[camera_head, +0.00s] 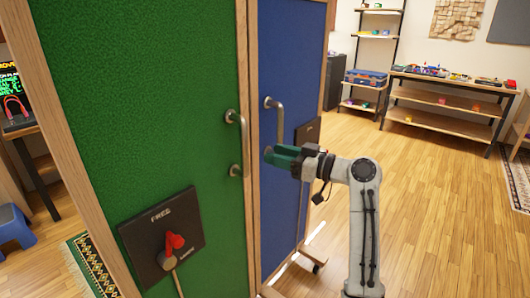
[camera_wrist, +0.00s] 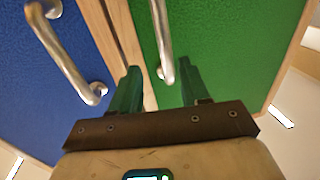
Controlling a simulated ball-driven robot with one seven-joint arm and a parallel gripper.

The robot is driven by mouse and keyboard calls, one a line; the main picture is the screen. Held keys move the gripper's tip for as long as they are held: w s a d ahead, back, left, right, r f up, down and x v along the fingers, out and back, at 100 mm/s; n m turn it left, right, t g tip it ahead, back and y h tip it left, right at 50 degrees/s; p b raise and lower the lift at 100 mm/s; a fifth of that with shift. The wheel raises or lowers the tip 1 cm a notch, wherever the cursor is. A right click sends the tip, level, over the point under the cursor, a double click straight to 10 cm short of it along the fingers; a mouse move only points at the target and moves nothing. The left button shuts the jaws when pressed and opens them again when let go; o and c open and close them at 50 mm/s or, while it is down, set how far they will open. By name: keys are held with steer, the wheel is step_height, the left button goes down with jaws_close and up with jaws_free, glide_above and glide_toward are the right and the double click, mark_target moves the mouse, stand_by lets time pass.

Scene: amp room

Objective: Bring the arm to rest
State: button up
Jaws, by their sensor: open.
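My gripper (camera_head: 283,156) is on the raised arm in the head view, in front of the blue door and to the right of the green door's handle. In the wrist view my gripper (camera_wrist: 155,92) has its two green fingers apart, with nothing held between them. The green door (camera_head: 150,90) has a metal handle (camera_head: 240,143), whose bar also shows ahead of the fingers in the wrist view (camera_wrist: 162,40). Whether a finger touches it cannot be told.
The blue door (camera_head: 285,60) with its own handle (camera_head: 273,115) stands beside the green one. A dark panel marked FREE with a red lever (camera_head: 174,243) is on the green door. Shelves (camera_head: 445,95) stand at the back right. A blue stool (camera_head: 14,228) is at left. Wooden floor at right is clear.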

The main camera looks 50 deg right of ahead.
steer(key=shift+s+d, duration=0.1)
steer(key=shift+s, duration=0.35)
stand_by(0.3)
steer(key=s+a+f+m+g+p, duration=0.1)
steer(key=s+a+f+g+p, duration=0.25)
steer(key=a+f, duration=0.5)
steer(key=s+a+f+m+g+p, duration=0.1)
steer(key=s+a+f+g+p, duration=0.15)
steer(key=a+f+g, duration=0.45)
steer(key=s+a+f+g+h+p, duration=0.1)
steer(key=s+a+f+g, duration=0.1)
steer(key=s, duration=0.5)
steer(key=s+a+f+g+h+p, duration=0.1)
steer(key=s+a+f+g+p, duration=0.1)
steer(key=s, duration=0.5)
steer(key=s+a+f+g+h+p, duration=0.1)
steer(key=s+a+f+g, duration=0.1)
steer(key=s+a+f, duration=0.2)
steer(key=s, duration=0.3)
steer(key=shift+s+m+h, duration=0.25)
steer(key=shift+m+h, duration=0.05)
